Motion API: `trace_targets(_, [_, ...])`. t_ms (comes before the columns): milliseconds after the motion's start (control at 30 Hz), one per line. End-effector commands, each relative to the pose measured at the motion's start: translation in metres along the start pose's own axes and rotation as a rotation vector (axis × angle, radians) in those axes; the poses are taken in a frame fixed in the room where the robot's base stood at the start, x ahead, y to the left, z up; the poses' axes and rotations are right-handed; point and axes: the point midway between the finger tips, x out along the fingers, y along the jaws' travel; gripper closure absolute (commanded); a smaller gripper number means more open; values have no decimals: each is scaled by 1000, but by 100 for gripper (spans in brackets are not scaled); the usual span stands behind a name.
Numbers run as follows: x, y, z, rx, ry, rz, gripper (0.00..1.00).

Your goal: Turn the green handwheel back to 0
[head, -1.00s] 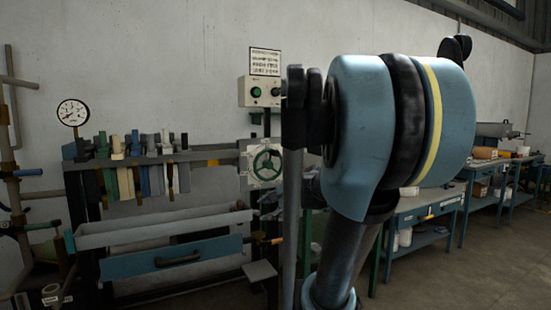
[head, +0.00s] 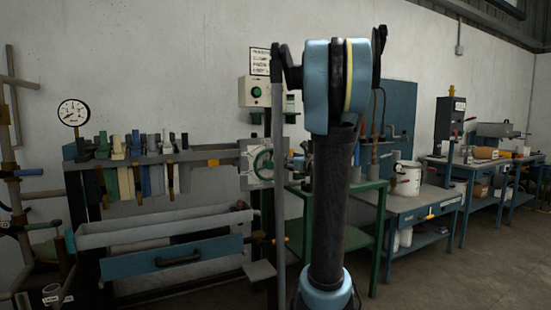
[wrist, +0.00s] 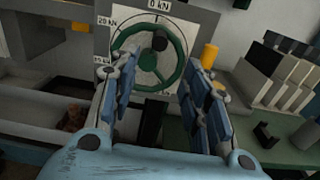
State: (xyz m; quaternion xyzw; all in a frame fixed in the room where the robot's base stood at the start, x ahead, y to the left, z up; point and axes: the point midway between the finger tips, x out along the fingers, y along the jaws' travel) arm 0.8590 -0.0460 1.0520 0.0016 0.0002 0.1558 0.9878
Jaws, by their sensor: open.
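The plate reads 0 kN at the top and 20 kN at the upper left; lower marks are partly hidden. My gripper (wrist: 163,68) is open, its two padded fingers apart in front of the wheel's lower part. Contact with the rim cannot be told. In the head view the handwheel (head: 258,160) is partly hidden by my arm, and the gripper is not clearly seen.
A control box (head: 254,93) with a green button hangs above the dial plate. A rack of coloured clamps (head: 135,165) is left of it, above a grey trough (head: 150,230). A green table (head: 350,190) and blue workbench (head: 412,205) stand right. A yellow cylinder (wrist: 209,56) sits beside the plate.

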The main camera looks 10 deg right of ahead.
Motion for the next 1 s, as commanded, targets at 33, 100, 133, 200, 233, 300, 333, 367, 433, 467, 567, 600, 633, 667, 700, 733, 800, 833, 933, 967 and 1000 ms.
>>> trace_targets(33, [9, 1, 0, 0, 0, 2, 57])
trace_targets(100, [20, 1, 0, -1, 0, 3, 57])
trace_targets(133, [24, 1, 0, -1, 0, 3, 57])
trace_targets(200, [35, 1, 0, -1, 1, 3, 57])
trace_targets(233, [39, 1, 0, -2, 1, 3, 57])
trace_targets(300, [50, 1, 0, -2, 1, 2, 57])
trace_targets(333, [55, 1, 0, -2, 1, 3, 57])
trace_targets(367, [59, 2, 0, -2, 1, 3, 57])
trace_targets(433, [70, 1, 0, -2, 1, 3, 57])
trace_targets(467, [75, 1, 0, -2, 1, 3, 57])
trace_targets(567, [91, 2, 0, -2, 1, 3, 57])
trace_targets(600, [97, 1, 0, -3, 1, 3, 57])
trace_targets(633, [101, 1, 0, -3, 1, 3, 57])
trace_targets(667, [106, 1, 0, -3, 1, 2, 57])
trace_targets(700, [112, 1, 0, -3, 1, 2, 57])
trace_targets(733, [116, 2, 0, -3, 1, 3, 57])
trace_targets(800, [125, 1, 0, -3, 1, 3, 57])
trace_targets(833, [128, 1, 0, -3, 1, 2, 57])
trace_targets(933, [137, 1, 0, -3, 1, 1, 57])
trace_targets(967, [139, 1, 0, -3, 1, 1, 57])
trace_targets(1000, [142, 1, 0, -3, 1, 1, 57])
